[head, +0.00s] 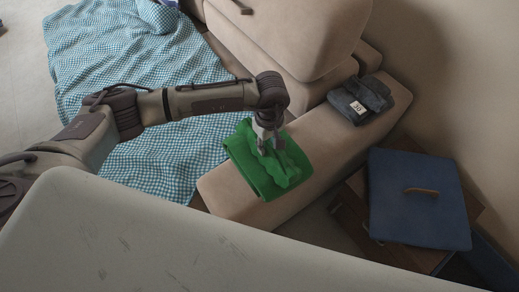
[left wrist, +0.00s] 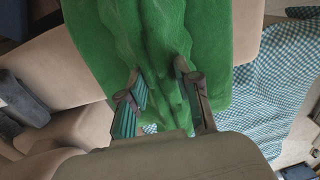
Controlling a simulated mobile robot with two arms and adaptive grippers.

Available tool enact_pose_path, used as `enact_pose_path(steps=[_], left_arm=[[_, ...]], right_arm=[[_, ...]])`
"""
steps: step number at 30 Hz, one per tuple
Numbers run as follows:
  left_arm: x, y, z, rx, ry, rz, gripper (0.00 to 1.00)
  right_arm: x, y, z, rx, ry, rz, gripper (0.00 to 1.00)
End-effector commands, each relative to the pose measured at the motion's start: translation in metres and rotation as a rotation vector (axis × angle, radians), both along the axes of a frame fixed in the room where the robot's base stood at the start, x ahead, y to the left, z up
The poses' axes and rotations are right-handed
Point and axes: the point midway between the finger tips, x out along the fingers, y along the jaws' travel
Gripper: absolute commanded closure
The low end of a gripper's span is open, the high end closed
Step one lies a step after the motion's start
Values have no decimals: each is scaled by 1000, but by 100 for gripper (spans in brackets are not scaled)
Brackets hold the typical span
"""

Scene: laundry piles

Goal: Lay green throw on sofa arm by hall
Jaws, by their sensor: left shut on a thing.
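The green throw (head: 262,173) lies folded on the front end of the beige sofa arm (head: 235,199) in the head view. Part of it hangs slightly over the edge nearest the blue checked cloth. My left gripper (head: 270,150) points down onto the throw and is shut on a bunched ridge of it. In the left wrist view the green throw (left wrist: 150,40) fills the upper middle, with the left gripper's fingers (left wrist: 165,95) on either side of a gathered fold. My right gripper is in neither view.
A dark grey folded garment with a "30" tag (head: 358,100) lies farther back on the same arm. A blue-and-white checked cloth (head: 130,60) spreads at left. A blue lid with a brown handle (head: 415,198) rests on a wooden piece (head: 352,207) at right.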

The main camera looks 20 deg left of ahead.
Motion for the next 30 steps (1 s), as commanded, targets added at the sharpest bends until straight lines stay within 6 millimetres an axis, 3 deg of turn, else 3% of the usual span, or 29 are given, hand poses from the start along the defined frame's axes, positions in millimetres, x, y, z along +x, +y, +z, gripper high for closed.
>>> enact_pose_path(steps=[3,7,18,29,30], left_arm=[[-7,17,-8,-1,1,1,100],[-10,24,-14,-2,-3,-2,100],[-10,24,-54,-2,-1,0,100],[-10,24,-59,-2,-2,-1,100],[-10,25,-60,-1,-1,-1,66]], right_arm=[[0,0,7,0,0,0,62],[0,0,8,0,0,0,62],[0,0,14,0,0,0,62],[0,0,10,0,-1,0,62],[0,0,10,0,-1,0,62]])
